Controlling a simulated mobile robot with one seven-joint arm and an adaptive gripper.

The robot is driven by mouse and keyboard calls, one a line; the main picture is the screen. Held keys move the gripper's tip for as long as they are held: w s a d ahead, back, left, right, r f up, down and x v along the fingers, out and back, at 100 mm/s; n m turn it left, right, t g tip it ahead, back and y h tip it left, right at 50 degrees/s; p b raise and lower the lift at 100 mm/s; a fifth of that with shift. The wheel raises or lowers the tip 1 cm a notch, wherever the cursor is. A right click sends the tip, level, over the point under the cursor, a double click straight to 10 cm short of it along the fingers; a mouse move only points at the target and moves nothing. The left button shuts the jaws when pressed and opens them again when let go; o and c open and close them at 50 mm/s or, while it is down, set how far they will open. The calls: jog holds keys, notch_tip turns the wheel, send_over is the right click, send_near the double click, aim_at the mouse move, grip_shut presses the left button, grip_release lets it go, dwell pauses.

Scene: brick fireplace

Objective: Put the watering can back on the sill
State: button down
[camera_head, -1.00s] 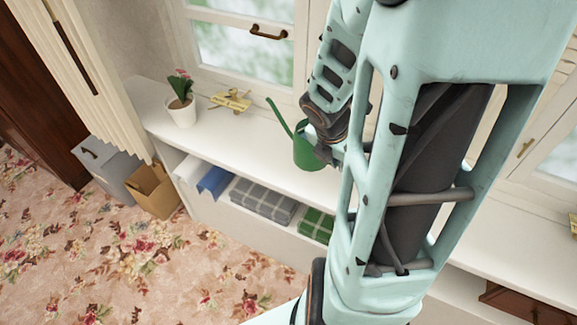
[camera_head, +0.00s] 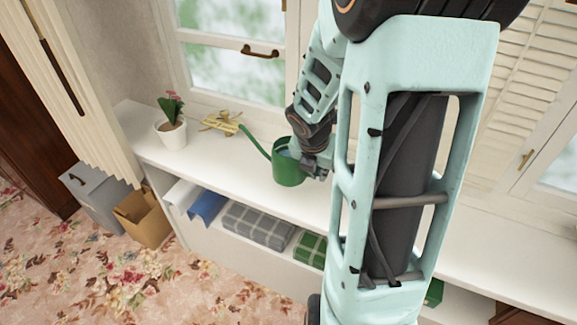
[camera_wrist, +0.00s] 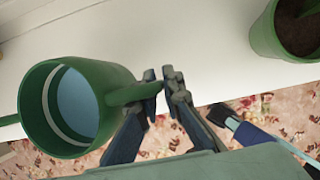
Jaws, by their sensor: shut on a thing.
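The green watering can (camera_head: 290,174) shows at the white sill (camera_head: 228,160), upright or nearly so, with its spout toward the left. In the wrist view the can's body (camera_wrist: 100,90) is left of the fingers, with its open top toward the camera. My gripper (camera_wrist: 166,86) is shut on the can's handle; in the head view my gripper (camera_head: 318,168) is at the can's right side. The can overlaps the sill in the head view, but I cannot tell whether its base touches. My arm hides part of the sill to the right.
A white pot with a pink flower (camera_head: 171,134) and a yellow toy-like object (camera_head: 222,122) stand left of the can. Folded cloths (camera_head: 258,226) lie on the shelf below. The wrist view shows a green pot of soil (camera_wrist: 290,28). A window (camera_head: 232,60) stands behind.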

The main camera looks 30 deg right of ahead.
aim_at(287, 171)
jog(key=w+f+b, duration=0.1)
jog(key=w+f, duration=0.1)
jog(key=w+f+b, duration=0.1)
jog(key=w+f, duration=0.1)
jog(key=f, duration=0.1)
jog(key=shift+w+f, duration=0.2)
jog(key=shift+w+f+b, duration=0.2)
jog(key=shift+f+b, duration=0.7)
jog(key=shift+f, duration=0.75)
jog(key=shift+f, duration=0.1)
jog(key=c, duration=2.1)
grip_release()
jog(key=shift+s+r, duration=0.1)
jog(key=shift+r, duration=0.15)
jog(key=p+v, duration=0.4)
jog(key=v, duration=0.7)
jog(key=shift+s+a+r+p, duration=0.1)
jog(key=shift+a+r+p, duration=0.15)
jog(key=shift+p, duration=0.15)
